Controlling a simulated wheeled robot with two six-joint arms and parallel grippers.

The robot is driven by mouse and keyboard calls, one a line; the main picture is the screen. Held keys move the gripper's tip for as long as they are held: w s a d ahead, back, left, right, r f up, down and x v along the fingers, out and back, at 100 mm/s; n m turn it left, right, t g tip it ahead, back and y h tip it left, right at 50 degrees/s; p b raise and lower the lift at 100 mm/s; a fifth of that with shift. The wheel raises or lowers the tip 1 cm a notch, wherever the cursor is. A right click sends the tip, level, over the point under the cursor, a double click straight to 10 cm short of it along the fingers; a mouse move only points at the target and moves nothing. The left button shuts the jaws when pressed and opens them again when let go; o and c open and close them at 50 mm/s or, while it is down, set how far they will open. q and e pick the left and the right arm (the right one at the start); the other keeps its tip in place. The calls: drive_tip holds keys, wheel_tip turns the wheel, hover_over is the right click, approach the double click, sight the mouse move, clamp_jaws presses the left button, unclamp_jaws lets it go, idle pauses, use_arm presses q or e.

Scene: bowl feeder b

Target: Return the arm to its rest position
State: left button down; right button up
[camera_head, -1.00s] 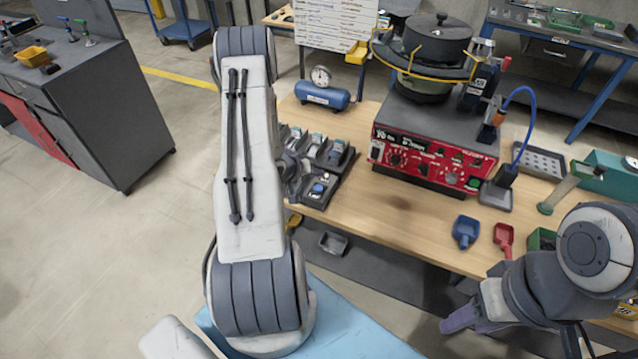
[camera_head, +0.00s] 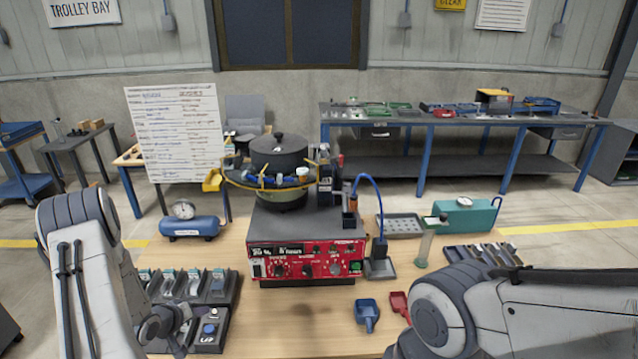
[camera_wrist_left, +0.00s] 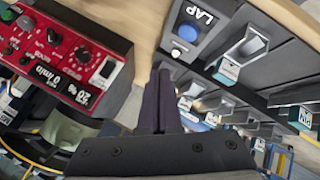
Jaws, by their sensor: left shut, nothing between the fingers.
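My left arm (camera_head: 85,270) comes in at the left of the head view, over the left edge of the bench. My left gripper is shut and empty; in the wrist view its two dark fingers (camera_wrist_left: 158,98) lie together, between the red control box and the tray with the blue button. In the head view it is mostly hidden near the tray and hard to make out. My right arm (camera_head: 470,312) crosses the lower right of the head view, and its gripper is out of view.
The bench holds the bowl feeder (camera_head: 280,165) on its red control box (camera_head: 305,262), the sorting tray (camera_head: 208,330) with a blue button, a blue air tank (camera_head: 190,227), a blue scoop (camera_head: 367,314) and a red scoop (camera_head: 399,304). Bare wood lies front centre.

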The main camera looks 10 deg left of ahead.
use_arm(q)
drive_tip(key=w+d+r+m+g+y, duration=0.1)
drive_tip(key=w+d+r+m+g, duration=0.3)
drive_tip(key=d+r, duration=0.7)
drive_tip(key=s+d+r+m+b, duration=0.1)
drive_tip(key=s+d+r+m, duration=0.1)
drive_tip(key=d, duration=0.4)
drive_tip(key=s+d+r+m, duration=0.2)
drive_tip(key=d, duration=0.4)
drive_tip(key=s+d+r+m+g, duration=0.1)
drive_tip(key=s+d+r+m, duration=0.1)
drive_tip(key=s+d, duration=0.3)
drive_tip(key=s+d+r+m+g+b, duration=0.1)
drive_tip(key=s+d, duration=0.4)
drive_tip(key=s, duration=0.7)
drive_tip(key=s+d+r+m+g+h, duration=0.1)
drive_tip(key=s+d+r+m+g, duration=0.2)
drive_tip(key=s, duration=0.6)
wheel_tip(320, 180, up, 2)
drive_tip(key=shift+s+d+r+m, duration=0.2)
drive_tip(key=shift+s+d+m, duration=0.1)
drive_tip(key=shift+d+m, duration=0.55)
drive_tip(key=shift+d+n, duration=0.1)
drive_tip(key=shift+n, duration=0.15)
